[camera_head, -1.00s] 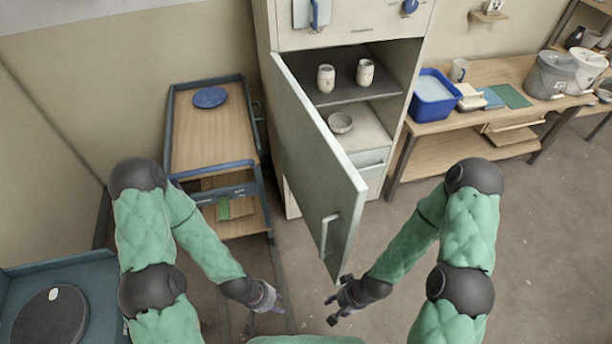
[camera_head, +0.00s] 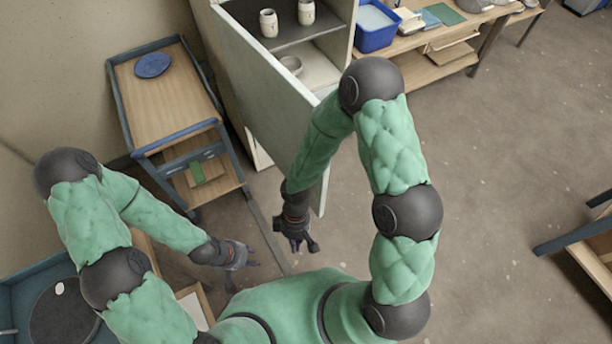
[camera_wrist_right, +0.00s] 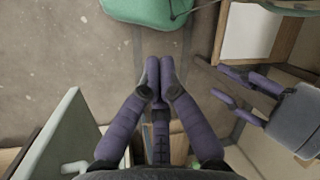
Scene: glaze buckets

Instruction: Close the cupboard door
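The pale cupboard door (camera_head: 258,95) stands wide open from the cabinet (camera_head: 342,25), its lower part and handle hidden behind my right arm in the head view. In the right wrist view the door (camera_wrist_right: 62,130) is at the lower left, with its pale handle (camera_wrist_right: 75,167) near the bottom edge. My right gripper (camera_head: 298,247) is in front of the door's face, to the left of its free edge; contact cannot be told. In the wrist view its fingertips (camera_wrist_right: 160,72) meet with nothing between them. My left gripper (camera_head: 248,257) is open and empty, left of the right one.

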